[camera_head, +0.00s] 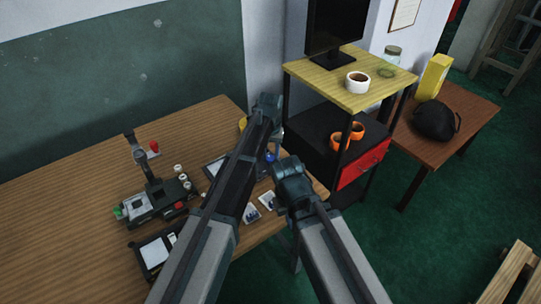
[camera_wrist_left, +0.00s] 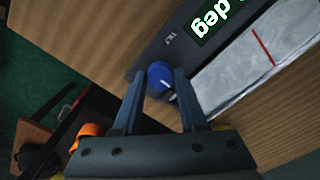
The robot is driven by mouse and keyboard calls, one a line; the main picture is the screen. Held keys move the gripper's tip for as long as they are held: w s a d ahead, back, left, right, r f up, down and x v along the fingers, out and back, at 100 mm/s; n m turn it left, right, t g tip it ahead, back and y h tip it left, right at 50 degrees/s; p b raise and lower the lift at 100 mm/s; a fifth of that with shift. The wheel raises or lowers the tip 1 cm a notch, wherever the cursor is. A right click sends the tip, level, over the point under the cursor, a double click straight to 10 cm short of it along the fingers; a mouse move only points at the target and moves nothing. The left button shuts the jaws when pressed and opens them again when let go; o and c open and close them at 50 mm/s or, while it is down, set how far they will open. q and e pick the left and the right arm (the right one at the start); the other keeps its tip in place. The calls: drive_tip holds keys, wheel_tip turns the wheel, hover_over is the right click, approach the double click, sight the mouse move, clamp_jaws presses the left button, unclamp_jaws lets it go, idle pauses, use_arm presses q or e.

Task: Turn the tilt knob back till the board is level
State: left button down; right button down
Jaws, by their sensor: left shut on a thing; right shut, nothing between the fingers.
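The blue tilt knob (camera_wrist_left: 159,74) has a white mark on its face and sits on a dark panel (camera_wrist_left: 190,45). It also shows in the head view (camera_head: 270,157), just below my left gripper (camera_head: 277,148). In the left wrist view my left gripper (camera_wrist_left: 160,82) has one finger on each side of the knob and is shut on it. A pale board (camera_wrist_left: 235,75) with a red line lies beside the panel. A green display (camera_wrist_left: 212,20) shows "deg"; its number is cut off. In the head view my left arm hides part of the device. My right gripper (camera_head: 290,168) is shut and empty near the table edge.
The wooden table (camera_head: 80,160) bears a dark machine (camera_head: 155,203) with a red knob, small white rolls and a dark tray (camera_head: 152,254). Photo cards (camera_head: 251,214) lie near my arms. A shelf (camera_head: 345,80) with orange cups (camera_head: 340,140) stands right of the table.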

sight(270, 158)
use_arm(q)
drive_tip(key=shift+c, duration=2.2)
unclamp_jaws()
drive_tip(key=shift+r, duration=0.1)
wheel_tip(270, 158, up, 14)
drive_tip(key=p, duration=1.3)
drive_tip(key=shift+f+p, duration=0.2)
drive_tip(key=shift+p, duration=0.2)
drive_tip(key=s+a+m, duration=0.1)
drive_tip(key=s+a, duration=0.2)
drive_tip(key=s, duration=1)
drive_tip(key=s+a+m+y, duration=0.1)
drive_tip(key=s+a, duration=0.2)
drive_tip(key=s, duration=1.1)
